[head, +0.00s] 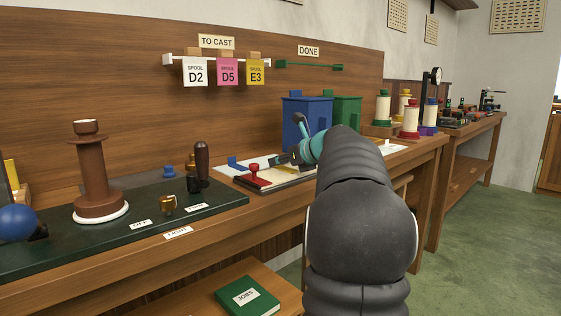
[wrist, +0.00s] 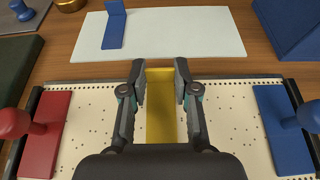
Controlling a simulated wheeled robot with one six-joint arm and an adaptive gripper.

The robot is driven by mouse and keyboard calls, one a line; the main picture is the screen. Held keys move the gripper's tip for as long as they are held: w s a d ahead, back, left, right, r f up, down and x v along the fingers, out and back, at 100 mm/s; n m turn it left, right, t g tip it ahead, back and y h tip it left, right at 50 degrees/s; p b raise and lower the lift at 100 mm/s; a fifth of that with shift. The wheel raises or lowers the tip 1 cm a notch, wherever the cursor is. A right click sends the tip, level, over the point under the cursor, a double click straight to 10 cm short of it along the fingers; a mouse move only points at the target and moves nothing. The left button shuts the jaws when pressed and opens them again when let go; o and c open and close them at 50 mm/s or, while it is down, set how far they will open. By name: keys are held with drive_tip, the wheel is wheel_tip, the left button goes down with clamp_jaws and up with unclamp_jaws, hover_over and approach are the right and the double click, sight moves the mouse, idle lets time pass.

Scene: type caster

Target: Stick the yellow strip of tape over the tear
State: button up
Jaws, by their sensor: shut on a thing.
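My gripper (wrist: 160,78) is closed on the yellow strip of tape (wrist: 161,108), which lies between its two fingers in the wrist view. The strip is over the middle of a cream punched paper (wrist: 231,125). I cannot tell whether the strip touches the paper. No tear shows; the strip, the fingers and my wrist hide the middle of the paper. In the head view my gripper (head: 287,157) is low over the bench, and my arm covers much of that area.
A red block with a knob (wrist: 45,135) and a blue one (wrist: 283,130) sit at the paper's two sides. Beyond lies a pale sheet (wrist: 200,35) with a blue upright tab (wrist: 115,25). A blue bin (head: 305,113) stands behind. A dark green board (head: 120,222) lies left.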

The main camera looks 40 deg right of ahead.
drive_tip(key=shift+f, duration=0.15)
drive_tip(key=o, duration=0.8)
drive_tip(key=shift+o, duration=0.2)
wheel_tip(320, 180, up, 3)
drive_tip(key=p, duration=0.2)
drive_tip(key=shift+f+p, duration=0.2)
drive_tip(key=shift+p, duration=0.2)
drive_tip(key=shift+r+p, duration=0.35)
drive_tip(key=shift+r, duration=1.45)
